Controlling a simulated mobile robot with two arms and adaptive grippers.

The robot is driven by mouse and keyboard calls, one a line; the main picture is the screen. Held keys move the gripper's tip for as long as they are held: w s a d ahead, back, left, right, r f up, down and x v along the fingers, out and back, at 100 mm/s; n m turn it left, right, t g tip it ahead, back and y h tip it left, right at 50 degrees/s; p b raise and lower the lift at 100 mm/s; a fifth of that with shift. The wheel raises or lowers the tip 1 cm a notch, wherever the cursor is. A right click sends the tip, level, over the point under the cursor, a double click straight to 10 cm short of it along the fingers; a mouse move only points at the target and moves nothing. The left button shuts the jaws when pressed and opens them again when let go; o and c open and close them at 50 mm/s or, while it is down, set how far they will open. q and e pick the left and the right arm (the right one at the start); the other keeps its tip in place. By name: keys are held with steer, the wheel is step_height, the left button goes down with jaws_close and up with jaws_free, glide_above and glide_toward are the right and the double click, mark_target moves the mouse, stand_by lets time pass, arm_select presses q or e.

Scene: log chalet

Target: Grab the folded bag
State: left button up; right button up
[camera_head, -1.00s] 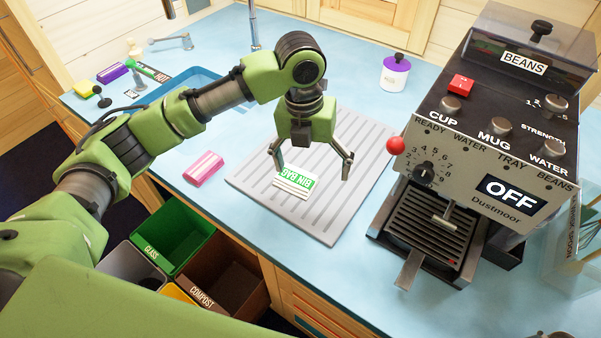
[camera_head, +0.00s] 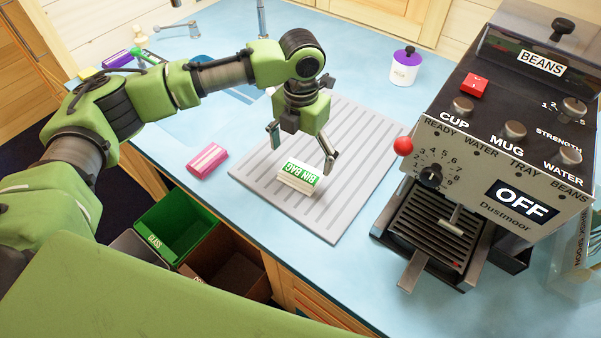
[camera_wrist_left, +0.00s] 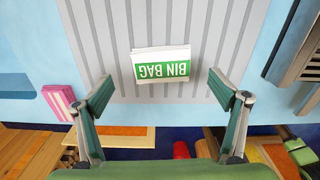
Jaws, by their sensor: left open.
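The folded bag (camera_head: 299,176) is a small white packet with a green "BIN BAG" label. It lies on the grey ribbed mat (camera_head: 322,215) on the counter. In the left wrist view the bag (camera_wrist_left: 161,64) lies ahead of the fingertips, centred between them. My left gripper (camera_head: 301,149) is open and empty above the mat, with its fingers spread on either side just behind the bag. Both fingers show in the left wrist view (camera_wrist_left: 162,92). My right gripper is not in view.
A pink packet (camera_head: 207,160) lies left of the mat. The coffee machine (camera_head: 480,160) stands on the right, its red ball knob (camera_head: 403,146) near the mat. A white jar (camera_head: 405,68) stands behind. A green glass bin (camera_head: 180,225) is below the counter edge.

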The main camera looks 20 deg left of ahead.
mark_target(303, 170)
arm_select(q)
steer(key=f+p, duration=0.1)
steer(key=f, duration=0.3)
steer(key=shift+w+d+f+p, duration=0.1)
steer(key=shift+d+f+p, duration=0.15)
steer(key=shift+p, duration=0.15)
steer(key=shift+f, duration=0.3)
steer(key=c, duration=0.8)
steer(key=shift+r, duration=0.15)
steer(key=shift+c, duration=0.2)
